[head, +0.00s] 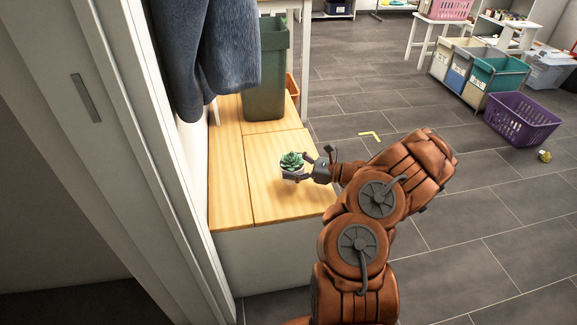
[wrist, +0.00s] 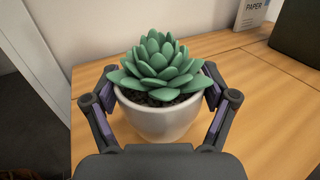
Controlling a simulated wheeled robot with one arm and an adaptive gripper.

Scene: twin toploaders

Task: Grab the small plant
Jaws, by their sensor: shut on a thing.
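The small plant (head: 291,162) is a green succulent in a white pot, over the wooden top of a low bench in the head view. In the wrist view the plant (wrist: 158,70) fills the middle, upright, its pot between the two fingers. My gripper (head: 297,167) reaches in from the right and is shut on the pot, one finger on each side; the gripper also shows in the wrist view (wrist: 160,105). I cannot tell whether the pot's base touches the wood.
The wooden bench top (head: 238,200) is mostly clear around the plant. A dark green bin (head: 265,75) stands at its back. A blue garment (head: 210,50) hangs at the left by a white door frame (head: 150,130). A purple basket (head: 521,120) sits on the floor at right.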

